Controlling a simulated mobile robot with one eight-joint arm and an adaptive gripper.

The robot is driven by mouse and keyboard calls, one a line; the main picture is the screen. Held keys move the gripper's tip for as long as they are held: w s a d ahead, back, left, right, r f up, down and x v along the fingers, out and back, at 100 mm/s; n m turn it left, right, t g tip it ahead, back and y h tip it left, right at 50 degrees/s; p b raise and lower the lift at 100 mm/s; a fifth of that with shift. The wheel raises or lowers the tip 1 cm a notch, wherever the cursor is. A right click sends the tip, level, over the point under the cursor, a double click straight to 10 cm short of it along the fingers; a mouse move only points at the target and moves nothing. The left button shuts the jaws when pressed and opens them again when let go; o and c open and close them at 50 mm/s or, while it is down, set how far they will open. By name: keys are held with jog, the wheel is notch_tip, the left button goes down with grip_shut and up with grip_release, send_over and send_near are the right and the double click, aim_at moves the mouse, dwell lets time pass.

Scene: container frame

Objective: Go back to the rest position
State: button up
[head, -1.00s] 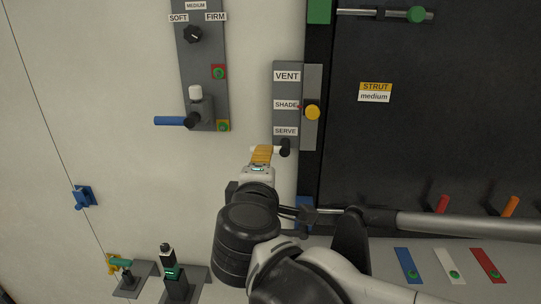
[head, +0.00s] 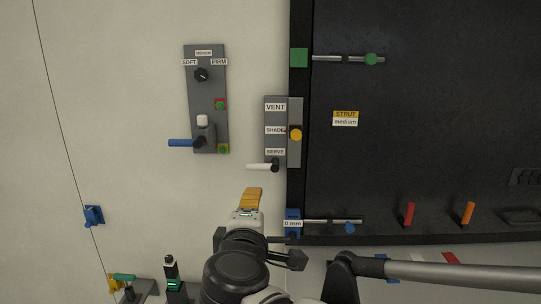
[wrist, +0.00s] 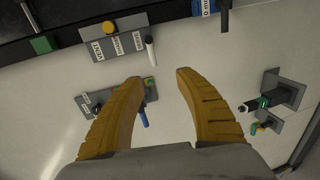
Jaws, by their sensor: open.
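My gripper (head: 252,194) has orange ribbed fingers and is held in front of the pale wall, below the panel marked VENT, SHADE and SERVE (head: 275,118). In the wrist view the two fingers of my gripper (wrist: 158,85) are spread wide with nothing between them. The white lever (head: 262,167) at the bottom of that panel is just above the fingertips in the head view, apart from them. In the wrist view the white lever (wrist: 151,50) also stands clear of the fingers.
A grey panel with a SOFT/FIRM knob (head: 202,75) and a blue lever (head: 183,143) is at the upper left. A dark board (head: 420,140) with red (head: 409,214) and orange (head: 468,213) pegs fills the right. A blue block marked 0 mm (head: 293,223) is right of my gripper.

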jog(key=s+d+f+m+g+h+b, duration=0.1)
jog(key=s+d+f+m+g+b, duration=0.2)
jog(key=d+f, duration=0.4)
jog(key=s+d+f+m+g+b, duration=0.1)
jog(key=d+f+m+b, duration=0.2)
jog(key=d+f+b, duration=0.45)
jog(key=s+d+f+m+g+h+b, duration=0.1)
jog(key=s+d+f+m+g+b, duration=0.2)
jog(key=f, duration=0.6)
jog(key=s+d+f+m+g+y+b, duration=0.1)
jog(key=s+f+m+b, duration=0.3)
jog(key=f, duration=0.4)
jog(key=s+d+f+m+y+b, duration=0.1)
jog(key=s+d+f+m+b, duration=0.3)
jog(key=f, duration=0.5)
jog(key=shift+s+f+g+y+b, duration=0.3)
jog(key=shift+s+g+b, duration=0.1)
jog(key=shift+b, duration=0.7)
